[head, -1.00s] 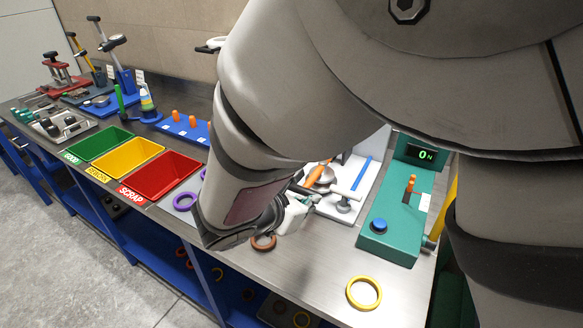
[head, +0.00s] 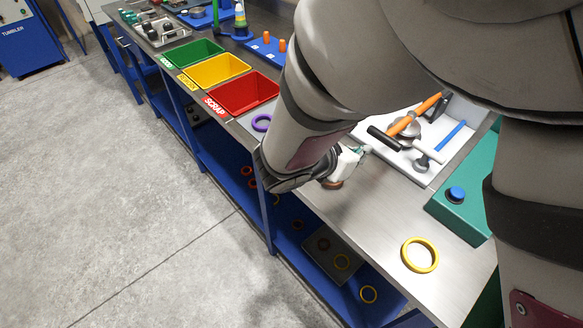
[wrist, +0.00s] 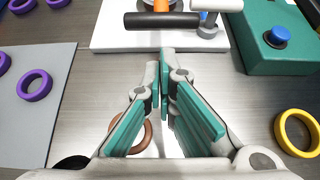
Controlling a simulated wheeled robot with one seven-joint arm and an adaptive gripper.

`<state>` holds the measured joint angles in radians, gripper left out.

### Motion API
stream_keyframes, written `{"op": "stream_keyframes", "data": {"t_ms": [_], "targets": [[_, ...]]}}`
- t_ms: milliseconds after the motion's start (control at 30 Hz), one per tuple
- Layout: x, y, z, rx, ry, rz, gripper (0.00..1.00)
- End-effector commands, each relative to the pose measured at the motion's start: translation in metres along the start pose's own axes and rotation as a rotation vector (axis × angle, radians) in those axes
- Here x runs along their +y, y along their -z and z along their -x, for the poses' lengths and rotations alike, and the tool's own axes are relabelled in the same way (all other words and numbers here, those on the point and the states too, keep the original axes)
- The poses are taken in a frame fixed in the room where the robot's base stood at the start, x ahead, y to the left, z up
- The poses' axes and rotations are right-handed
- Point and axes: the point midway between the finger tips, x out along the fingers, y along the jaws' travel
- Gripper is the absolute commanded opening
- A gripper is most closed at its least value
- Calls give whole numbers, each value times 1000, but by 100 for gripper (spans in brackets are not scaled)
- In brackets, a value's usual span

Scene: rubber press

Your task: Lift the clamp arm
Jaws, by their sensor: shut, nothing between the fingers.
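A clamp fixture stands on a white base plate (head: 405,167) on the bench. It has a long orange lever (head: 427,106), a black grip (head: 382,138) and a pale bar on a post (head: 425,160). I cannot tell for sure which part is the clamp arm. In the wrist view the black grip (wrist: 146,20) lies crosswise ahead of my gripper (wrist: 164,68), with the orange part (wrist: 162,5) behind it. My gripper is shut and empty, its teal-padded fingers together just short of the black grip. In the head view my arm hides most of the gripper.
A green box (head: 466,203) with a blue button stands right of the plate. A yellow ring (head: 420,254) lies near the bench's front edge, and a brown ring (wrist: 134,138) lies below my gripper. Purple rings (wrist: 34,85) lie left on a grey mat. Red, yellow and green bins are farther left.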

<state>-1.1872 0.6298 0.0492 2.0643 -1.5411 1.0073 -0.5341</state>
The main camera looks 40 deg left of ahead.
Motion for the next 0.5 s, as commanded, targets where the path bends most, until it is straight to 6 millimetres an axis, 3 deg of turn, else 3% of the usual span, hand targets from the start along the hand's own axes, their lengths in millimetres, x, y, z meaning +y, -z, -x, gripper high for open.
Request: {"op": "stream_keyframes", "data": {"t_ms": [33,300,500], "targets": [[9,2,0,-3,-25,2,0],[10,4,-49,-3,-22,5,0],[9,3,-69,-2,-20,5,0]]}}
